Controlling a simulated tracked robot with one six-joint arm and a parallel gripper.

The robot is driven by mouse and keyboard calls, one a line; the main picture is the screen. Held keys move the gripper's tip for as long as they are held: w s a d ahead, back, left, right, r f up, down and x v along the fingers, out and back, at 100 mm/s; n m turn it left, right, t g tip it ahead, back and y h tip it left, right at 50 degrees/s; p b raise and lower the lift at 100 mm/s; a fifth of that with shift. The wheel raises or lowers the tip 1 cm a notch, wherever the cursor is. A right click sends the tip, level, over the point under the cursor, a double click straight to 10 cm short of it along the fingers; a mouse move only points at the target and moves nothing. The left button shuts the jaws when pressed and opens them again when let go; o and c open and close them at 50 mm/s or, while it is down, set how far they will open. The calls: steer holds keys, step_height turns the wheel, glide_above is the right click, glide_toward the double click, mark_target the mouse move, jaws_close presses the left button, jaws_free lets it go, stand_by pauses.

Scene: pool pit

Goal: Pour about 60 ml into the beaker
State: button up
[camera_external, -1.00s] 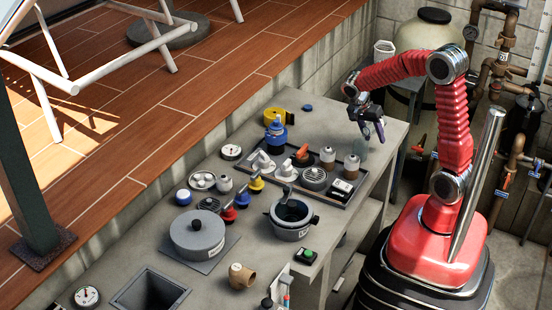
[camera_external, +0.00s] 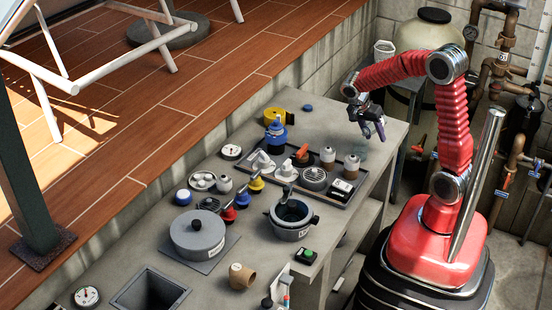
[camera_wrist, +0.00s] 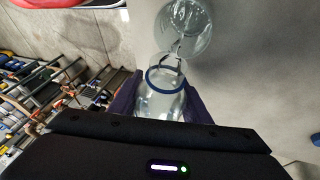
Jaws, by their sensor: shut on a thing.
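My gripper (camera_wrist: 161,103) is shut on a clear glass vessel (camera_wrist: 163,106) with a blue ring at its mouth, held between two dark purple fingers. The vessel's mouth points towards the clear beaker (camera_wrist: 196,32), which stands on the grey worktop just beyond it. A bright, thin streak runs from the mouth into the beaker and looks like liquid, but the level in the beaker is not readable. The held vessel is hard to make out there.
A dark tray (camera_external: 328,197) with bottles and fittings lies left of the beaker. A grey pot (camera_external: 291,214), a lidded pot (camera_external: 198,234) and several coloured valves stand nearer. The worktop (camera_external: 345,115) around the beaker is mostly clear. Pipes run along the right wall.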

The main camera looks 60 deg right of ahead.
steer(key=shift+d+r+h+p, duration=0.2)
steer(key=shift+r+h+p, duration=0.2)
steer(key=shift+h+p, duration=0.3)
stand_by(1.6)
steer(key=shift+s+f+y, duration=0.1)
steer(key=shift+f+y, duration=0.35)
steer(key=shift+y, duration=0.35)
steer(key=shift+a+f+y, duration=0.25)
steer(key=shift+f+y, duration=0.3)
steer(key=shift+y, duration=0.25)
steer(key=shift+d+f, duration=0.1)
steer(key=shift+f+y+b, duration=0.2)
steer(key=shift+y+b, duration=0.1)
steer(key=shift+y, duration=0.3)
steer(key=shift+r+n+t+y, duration=0.15)
steer(key=shift+n+t+y, duration=0.15)
steer(key=shift+y, duration=0.2)
steer(key=shift+a+r+y, duration=0.1)
steer(key=shift+a+y, duration=0.15)
steer(key=shift+y, duration=0.05)
